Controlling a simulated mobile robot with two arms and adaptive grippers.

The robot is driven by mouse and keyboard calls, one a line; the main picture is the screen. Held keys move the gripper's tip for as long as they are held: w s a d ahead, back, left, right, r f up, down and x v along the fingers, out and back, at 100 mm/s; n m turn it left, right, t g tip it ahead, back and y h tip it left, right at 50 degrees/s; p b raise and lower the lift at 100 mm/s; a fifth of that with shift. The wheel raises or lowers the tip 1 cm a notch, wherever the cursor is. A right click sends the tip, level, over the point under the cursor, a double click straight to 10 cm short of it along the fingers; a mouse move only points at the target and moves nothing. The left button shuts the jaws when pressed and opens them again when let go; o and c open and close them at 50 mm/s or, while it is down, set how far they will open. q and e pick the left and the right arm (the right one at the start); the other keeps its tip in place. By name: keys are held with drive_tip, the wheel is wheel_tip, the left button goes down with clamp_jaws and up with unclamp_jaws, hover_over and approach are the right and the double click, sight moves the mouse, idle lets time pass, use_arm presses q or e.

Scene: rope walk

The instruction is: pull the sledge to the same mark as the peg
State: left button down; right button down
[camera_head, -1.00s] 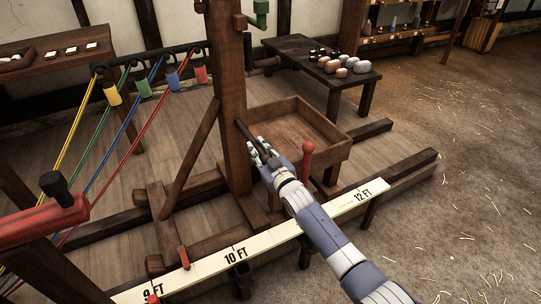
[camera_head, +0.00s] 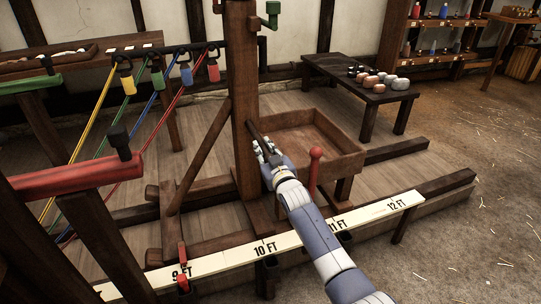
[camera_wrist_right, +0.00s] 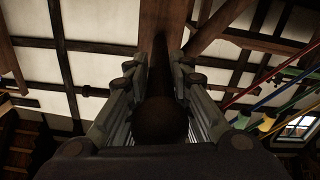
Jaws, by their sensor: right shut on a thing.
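The sledge is a brown wooden frame with a tall post (camera_head: 244,100) and an open tray (camera_head: 350,160). Its red pointer (camera_head: 182,252) stands just above the 9 FT label on the cream measuring board (camera_head: 225,258). A short red peg (camera_head: 183,284) sits at the board's lower edge, below that label and nearly in line with the pointer. My right gripper (camera_head: 268,150) is closed around a dark bar (camera_head: 257,134) at the post. In the right wrist view the bar (camera_wrist_right: 160,70) runs between the fingers, its rounded end towards the camera. My left gripper is not in view.
Yellow, green, blue and red ropes run from hooks (camera_head: 213,66) down to the left. A red-knobbed lever (camera_head: 315,155) stands beside the tray. Dark wooden rails (camera_head: 425,195) extend right. A red beam (camera_head: 75,178) crosses the left foreground. Floor at right is open.

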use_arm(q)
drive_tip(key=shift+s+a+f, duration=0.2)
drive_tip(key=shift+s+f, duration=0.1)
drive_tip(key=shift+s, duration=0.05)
use_arm(e)
drive_tip(key=shift+s+a+f, duration=0.15)
drive_tip(key=shift+s+a, duration=0.15)
drive_tip(key=shift+a, duration=0.5)
drive_tip(key=c, duration=1.4)
unclamp_jaws()
drive_tip(key=shift+c, duration=0.2)
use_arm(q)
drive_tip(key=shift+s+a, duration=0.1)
use_arm(e)
drive_tip(key=shift+a, duration=0.1)
drive_tip(key=shift+w+d, duration=0.1)
drive_tip(key=shift+d, duration=0.2)
